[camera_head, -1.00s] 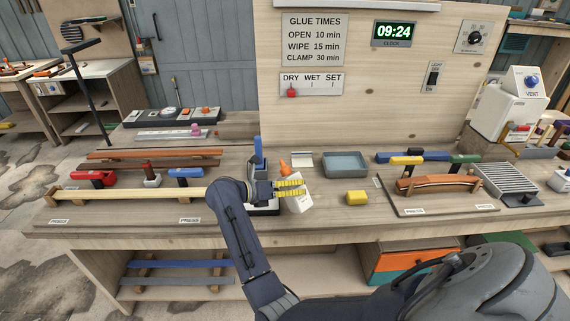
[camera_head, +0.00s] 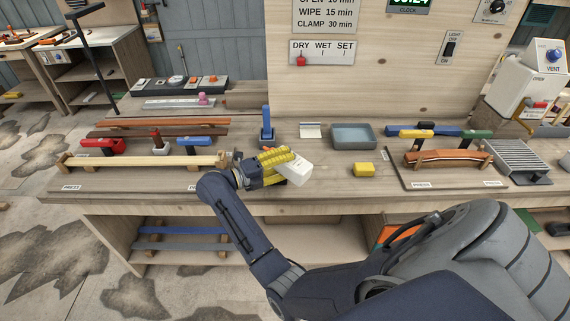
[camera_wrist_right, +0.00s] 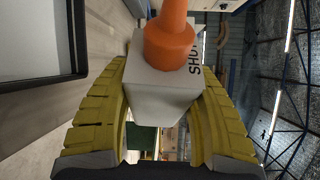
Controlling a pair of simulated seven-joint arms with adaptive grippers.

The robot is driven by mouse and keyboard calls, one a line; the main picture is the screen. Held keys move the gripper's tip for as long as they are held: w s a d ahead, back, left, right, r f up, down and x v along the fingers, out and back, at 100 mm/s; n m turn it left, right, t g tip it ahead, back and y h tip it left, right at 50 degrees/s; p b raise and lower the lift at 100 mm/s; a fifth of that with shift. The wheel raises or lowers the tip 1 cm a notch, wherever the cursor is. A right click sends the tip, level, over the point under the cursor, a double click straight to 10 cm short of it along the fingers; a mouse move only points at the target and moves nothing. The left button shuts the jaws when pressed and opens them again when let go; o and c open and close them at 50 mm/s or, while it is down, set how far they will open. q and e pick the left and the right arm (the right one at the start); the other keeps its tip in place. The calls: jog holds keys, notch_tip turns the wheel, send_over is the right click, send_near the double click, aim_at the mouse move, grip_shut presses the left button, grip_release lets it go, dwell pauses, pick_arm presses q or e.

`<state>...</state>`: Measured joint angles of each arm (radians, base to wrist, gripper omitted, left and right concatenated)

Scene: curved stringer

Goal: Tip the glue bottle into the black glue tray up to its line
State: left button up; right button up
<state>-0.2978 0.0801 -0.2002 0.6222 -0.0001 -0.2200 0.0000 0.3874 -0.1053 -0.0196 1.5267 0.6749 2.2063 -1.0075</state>
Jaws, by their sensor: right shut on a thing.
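The glue bottle (camera_head: 296,173) is white and tilted well over in the head view, its nozzle end hidden behind my fingers. In the right wrist view the white bottle (camera_wrist_right: 160,92) shows its orange nozzle (camera_wrist_right: 170,38) and part of the lettering "SHUT". My right gripper (camera_head: 280,165) has yellow fingers shut on the bottle's sides, holding it over the bench front. A dark-rimmed tray (camera_wrist_right: 82,40), which looks like the glue tray, is at the upper left of the wrist view, apart from the nozzle. Its line and any glue stream cannot be seen. My left gripper is out of view.
A blue-handled tool (camera_head: 266,122) stands behind my gripper. A blue-grey tray (camera_head: 353,147) and yellow block (camera_head: 363,170) lie to the right. A pale strip (camera_head: 140,161) lies left. A curved wooden piece (camera_head: 448,157) sits farther right.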

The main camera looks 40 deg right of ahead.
jog(key=shift+s+d+r+n+h, duration=0.15)
jog(key=shift+r+n+h, duration=0.1)
jog(key=shift+n, duration=0.3)
jog(key=shift+s+a+r+n+h, duration=0.1)
jog(key=shift+n+h, duration=0.15)
jog(key=shift+n, duration=0.3)
jog(key=n, duration=0.1)
jog(key=n+h, duration=0.1)
jog(key=n, duration=0.1)
jog(key=w+n, duration=0.1)
jog(key=shift+r+n+h, duration=0.3)
jog(key=shift+r+n, duration=0.1)
dwell(4.2)
notch_tip(320, 180, up, 2)
jog(key=m, duration=0.2)
jog(key=m+y, duration=0.1)
jog(key=m, duration=0.2)
jog(key=shift+r+y, duration=0.1)
jog(key=shift+y, duration=0.2)
jog(key=shift+w+a+r+m+y, duration=0.15)
jog(key=shift+r+m+y, duration=0.3)
jog(key=shift+m, duration=0.55)
jog(key=shift+a, duration=0.1)
